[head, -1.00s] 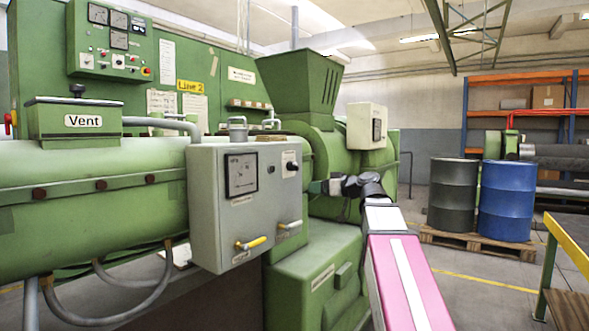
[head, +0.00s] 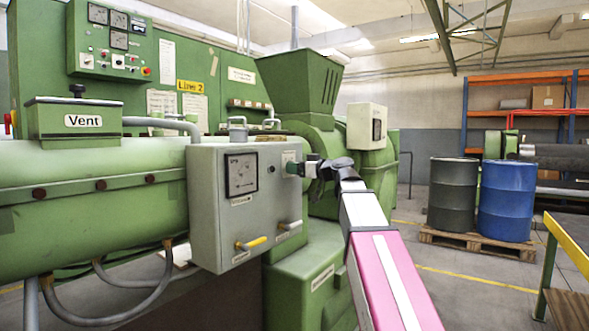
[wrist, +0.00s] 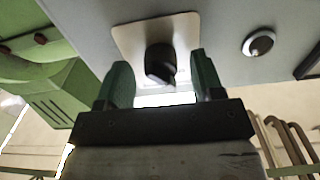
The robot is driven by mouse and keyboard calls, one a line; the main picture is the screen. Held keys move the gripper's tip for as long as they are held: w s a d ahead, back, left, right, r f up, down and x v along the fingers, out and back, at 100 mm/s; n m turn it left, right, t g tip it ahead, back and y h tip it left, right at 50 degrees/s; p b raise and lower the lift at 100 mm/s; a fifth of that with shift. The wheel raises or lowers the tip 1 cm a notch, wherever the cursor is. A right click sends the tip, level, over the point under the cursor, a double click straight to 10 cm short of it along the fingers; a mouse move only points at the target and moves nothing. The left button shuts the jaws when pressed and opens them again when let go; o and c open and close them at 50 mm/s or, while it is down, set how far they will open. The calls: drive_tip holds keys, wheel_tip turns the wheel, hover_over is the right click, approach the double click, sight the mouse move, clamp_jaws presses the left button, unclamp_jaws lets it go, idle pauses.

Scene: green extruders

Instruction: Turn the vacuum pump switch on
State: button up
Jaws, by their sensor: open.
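The black rotary switch knob (wrist: 160,62) sits on a pale metal plate (wrist: 128,38) on the grey control box (head: 215,218). Its ridge points toward the lower right in the wrist view. My gripper (wrist: 160,80) is open, with one dark green finger on each side of the knob; I cannot tell whether either touches it. In the head view my gripper (head: 298,168) is at the right part of the box front, over the plate (head: 288,158), and it hides the knob there.
A gauge (head: 241,174) and a yellow-handled lever (head: 252,243) are on the same box, left of and below my gripper. Green extruder machinery (head: 325,250) stands behind and beside the arm. Two drums (head: 453,198) stand on a pallet (head: 470,241) at the right.

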drive_tip(key=shift+w+a, duration=0.4)
drive_tip(key=shift+a, duration=0.1)
drive_tip(key=c, duration=0.9)
drive_tip(key=shift+m, duration=0.4)
drive_tip(key=m, duration=0.6)
drive_tip(key=shift+m, duration=0.4)
drive_tip(key=m, duration=0.6)
drive_tip(key=shift+s, duration=0.1)
drive_tip(key=shift+m, duration=0.3)
